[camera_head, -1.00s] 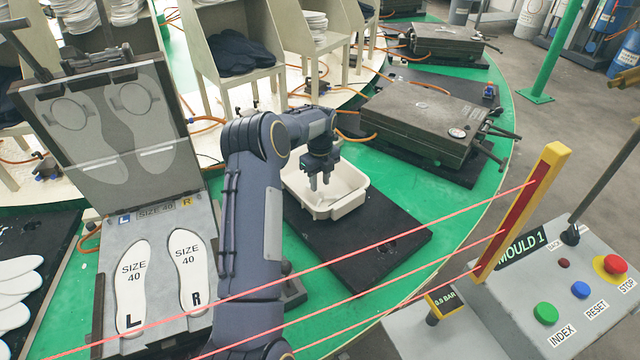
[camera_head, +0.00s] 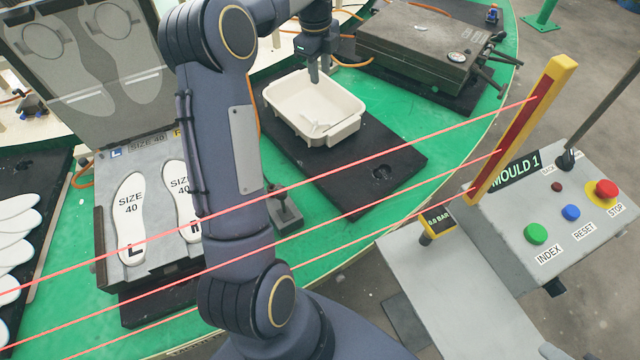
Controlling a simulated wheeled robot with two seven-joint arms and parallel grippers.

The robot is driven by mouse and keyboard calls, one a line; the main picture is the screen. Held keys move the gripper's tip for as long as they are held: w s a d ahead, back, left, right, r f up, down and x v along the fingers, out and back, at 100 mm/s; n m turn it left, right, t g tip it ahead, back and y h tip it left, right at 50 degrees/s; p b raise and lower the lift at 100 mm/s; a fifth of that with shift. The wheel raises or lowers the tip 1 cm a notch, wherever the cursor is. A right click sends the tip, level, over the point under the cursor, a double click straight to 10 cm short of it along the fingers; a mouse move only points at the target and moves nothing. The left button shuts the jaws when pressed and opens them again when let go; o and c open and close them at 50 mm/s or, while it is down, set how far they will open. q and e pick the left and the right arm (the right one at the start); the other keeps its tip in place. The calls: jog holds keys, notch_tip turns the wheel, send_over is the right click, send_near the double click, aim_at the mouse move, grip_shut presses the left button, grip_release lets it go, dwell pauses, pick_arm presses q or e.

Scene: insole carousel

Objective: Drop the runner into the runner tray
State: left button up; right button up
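The runner tray (camera_head: 276,108) is a shallow off-white bin on a black plate on the green carousel. A thin off-white piece (camera_head: 318,128), which looks like the runner, lies inside it near the front wall; its outline blends with the tray. My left gripper (camera_head: 317,76) hangs fingers down over the back of the tray, above its rim. Its two fingers show apart, with nothing visible between them. My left arm covers part of the open mould and the right insole. My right gripper is not in view.
An open mould (camera_head: 110,262) with size 40 insoles stands at left, its lid raised. A closed mould (camera_head: 415,50) is behind the tray. Red light-curtain beams cross in front, from a yellow post (camera_head: 553,85). A control box (camera_head: 575,190) stands at right.

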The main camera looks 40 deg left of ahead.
pick_arm(q)
jog(key=s+d+r+n+t+h, duration=0.1)
jog(key=s+d+r+n+t, duration=0.15)
jog(key=s+d+n, duration=0.55)
jog(key=s+d+r+n+t+h, duration=0.1)
jog(key=s+d+r+n, duration=0.35)
jog(key=s+d, duration=0.65)
jog(key=s+d+f+n, duration=0.2)
jog(key=s+f+n, duration=0.1)
jog(key=s, duration=0.2)
jog(key=s+d+f+n+t+h, duration=0.1)
jog(key=s+d+f+n, duration=0.1)
jog(key=s, duration=0.3)
jog(key=shift+s+d+f+n, duration=0.3)
jog(key=shift+s+f+n, duration=0.1)
jog(key=shift+f+n, duration=0.4)
